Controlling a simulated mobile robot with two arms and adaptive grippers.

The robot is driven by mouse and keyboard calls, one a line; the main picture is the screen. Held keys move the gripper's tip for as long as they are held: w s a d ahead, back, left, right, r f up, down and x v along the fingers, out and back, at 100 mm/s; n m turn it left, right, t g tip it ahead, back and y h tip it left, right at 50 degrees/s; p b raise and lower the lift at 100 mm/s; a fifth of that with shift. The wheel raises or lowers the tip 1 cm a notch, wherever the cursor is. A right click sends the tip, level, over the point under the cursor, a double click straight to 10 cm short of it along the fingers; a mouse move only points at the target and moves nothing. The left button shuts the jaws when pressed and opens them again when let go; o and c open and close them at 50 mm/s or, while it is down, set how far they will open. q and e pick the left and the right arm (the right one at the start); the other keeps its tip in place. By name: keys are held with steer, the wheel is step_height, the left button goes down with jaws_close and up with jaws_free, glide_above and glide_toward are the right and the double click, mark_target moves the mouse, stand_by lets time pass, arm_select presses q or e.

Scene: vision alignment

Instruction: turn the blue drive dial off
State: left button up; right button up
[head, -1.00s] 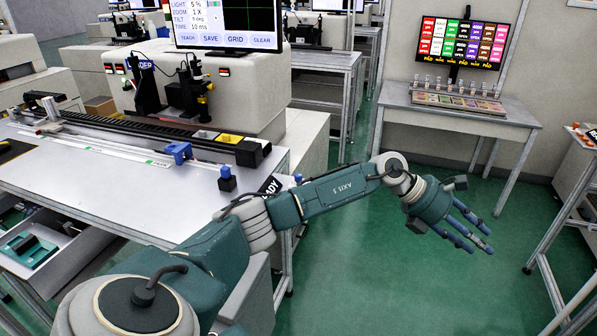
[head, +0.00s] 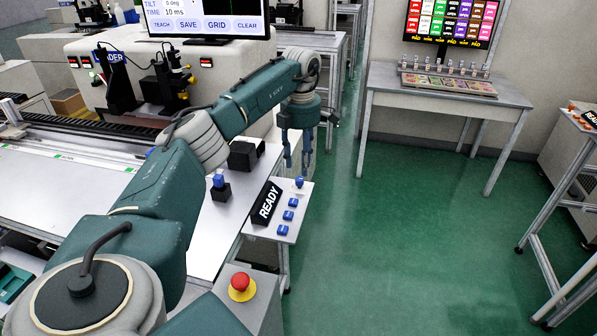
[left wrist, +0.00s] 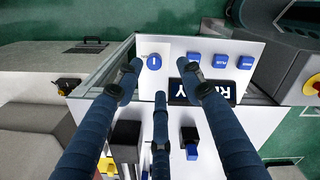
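The blue drive dial (head: 299,183) is a small round knob at the far end of a white side panel (head: 266,231). In the left wrist view the dial (left wrist: 154,62) is a blue disc with a pale mark; what setting this means I cannot tell. My left gripper (head: 299,160) points down above the panel's far end, near the dial. In the left wrist view its fingers (left wrist: 163,72) are spread with nothing between them, and the dial shows just beyond the left fingertip, apparently apart from it. My right gripper is not in view.
Several blue buttons (head: 288,216) line the panel beside a black READY sign (head: 265,203). A black block with a blue top (head: 219,190) stands on the worktable. A red emergency button (head: 240,283) is nearer me. Green floor is clear to the right.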

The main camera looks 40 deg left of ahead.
mark_target(299, 178)
arm_select(q)
steer(key=f, duration=0.3)
steer(key=shift+w+a+f+p, duration=0.15)
steer(key=shift+a+f+p, duration=0.15)
steer(key=shift+f+p, duration=0.1)
steer(key=f, duration=0.2)
steer(key=shift+w+a+f, duration=0.1)
steer(key=shift+a+f, duration=0.2)
steer(key=shift+a, duration=0.1)
steer(key=shift+d, duration=0.2)
steer(key=shift+c, duration=1.3)
jaws_close()
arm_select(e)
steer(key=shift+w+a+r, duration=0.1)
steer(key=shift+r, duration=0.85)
